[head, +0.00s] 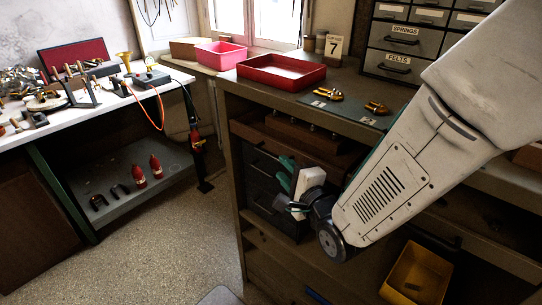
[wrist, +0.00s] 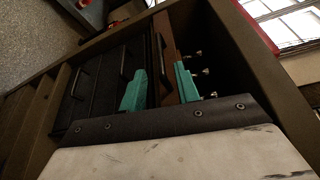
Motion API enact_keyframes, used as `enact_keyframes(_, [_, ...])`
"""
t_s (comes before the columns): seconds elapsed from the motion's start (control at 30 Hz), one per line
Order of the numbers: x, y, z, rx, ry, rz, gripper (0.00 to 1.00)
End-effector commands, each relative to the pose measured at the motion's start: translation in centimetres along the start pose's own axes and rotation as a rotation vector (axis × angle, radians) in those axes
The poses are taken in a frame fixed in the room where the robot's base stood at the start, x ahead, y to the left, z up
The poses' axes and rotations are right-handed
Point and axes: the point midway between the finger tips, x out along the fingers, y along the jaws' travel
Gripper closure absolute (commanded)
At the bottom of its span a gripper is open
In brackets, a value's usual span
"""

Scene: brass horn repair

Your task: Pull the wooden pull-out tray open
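The wooden pull-out tray (head: 284,127) sits in the upper opening of the workbench, above dark drawers. In the wrist view its brown front board (wrist: 166,32) runs away from me, with a dark bar handle (wrist: 161,52) on it. Small metal pegs (wrist: 200,71) stand behind the board. My gripper (head: 287,181) is in front of the cabinet, low beside the tray. In the wrist view my gripper (wrist: 160,88) has its two teal fingers apart, with the tray front and handle showing between them. I cannot tell whether the fingers touch the handle.
Dark drawers (head: 267,178) with bar handles lie under the tray. A red bin (head: 282,82) and pliers (head: 327,94) rest on the bench top (head: 345,112). A yellow bin (head: 416,275) is low at the right. The floor (head: 165,235) left of the cabinet is clear.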

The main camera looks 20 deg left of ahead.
Motion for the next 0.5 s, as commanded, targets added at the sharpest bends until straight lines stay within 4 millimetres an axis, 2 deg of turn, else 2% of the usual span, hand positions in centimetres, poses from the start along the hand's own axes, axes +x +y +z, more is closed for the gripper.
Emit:
enact_keyframes(0.3, [4.6, 0.0, 0.1, 0.005, -0.003, -0.006, 0.68])
enact_keyframes(0.5, [7.0, -0.1, 0.1, 0.005, -0.002, -0.005, 0.68])
